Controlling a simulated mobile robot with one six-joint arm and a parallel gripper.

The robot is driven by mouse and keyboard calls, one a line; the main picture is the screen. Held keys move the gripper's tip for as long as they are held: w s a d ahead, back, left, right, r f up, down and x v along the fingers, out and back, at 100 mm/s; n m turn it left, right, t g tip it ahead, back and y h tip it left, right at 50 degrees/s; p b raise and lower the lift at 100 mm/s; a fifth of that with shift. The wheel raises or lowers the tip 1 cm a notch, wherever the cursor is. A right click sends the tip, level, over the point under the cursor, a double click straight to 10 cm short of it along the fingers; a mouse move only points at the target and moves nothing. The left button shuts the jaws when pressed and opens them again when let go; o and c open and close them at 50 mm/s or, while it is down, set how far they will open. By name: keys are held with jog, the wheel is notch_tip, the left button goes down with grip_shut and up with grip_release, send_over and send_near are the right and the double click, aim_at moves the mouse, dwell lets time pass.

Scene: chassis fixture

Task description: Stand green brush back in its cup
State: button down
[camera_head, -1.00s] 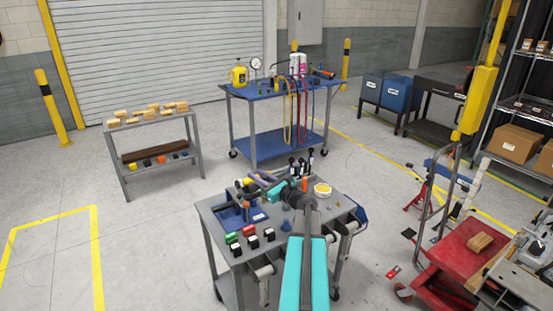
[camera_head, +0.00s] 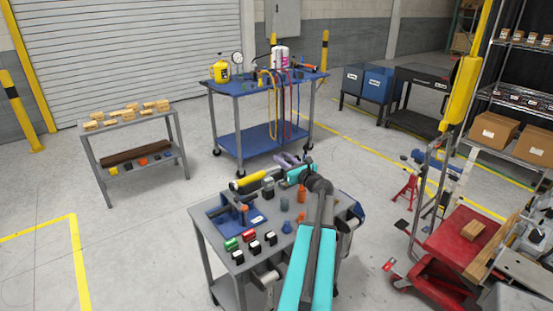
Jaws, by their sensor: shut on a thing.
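My arm reaches from the bottom over a grey cart (camera_head: 203,212). My gripper (camera_head: 268,181) is at its far end, above the back of the cart, and very small in the picture. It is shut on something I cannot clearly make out. I cannot pick out the green brush for certain. I cannot make out its cup either; my arm hides part of the cart top.
Red, green and black blocks (camera_head: 248,236) stand at the cart's front left, with a blue funnel-like piece (camera_head: 287,227) nearby. Behind is a blue workbench (camera_head: 240,87) with hoses. A grey shelf (camera_head: 92,128) stands left, a red trolley (camera_head: 452,244) right. Open floor lies between.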

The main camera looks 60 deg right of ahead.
jog(key=shift+w+a+f, duration=0.15)
jog(key=shift+w+a, duration=0.05)
jog(key=shift+w, duration=0.05)
jog(key=shift+f, duration=0.1)
jog(key=shift+f+b, duration=1.55)
jog(key=shift+f, duration=0.95)
jog(key=shift+w+b, duration=0.1)
jog(key=shift+b, duration=0.3)
dwell(0.5)
jog(key=shift+a+f+b, duration=0.1)
jog(key=shift+f+b, duration=1.6)
jog(key=shift+f, duration=0.5)
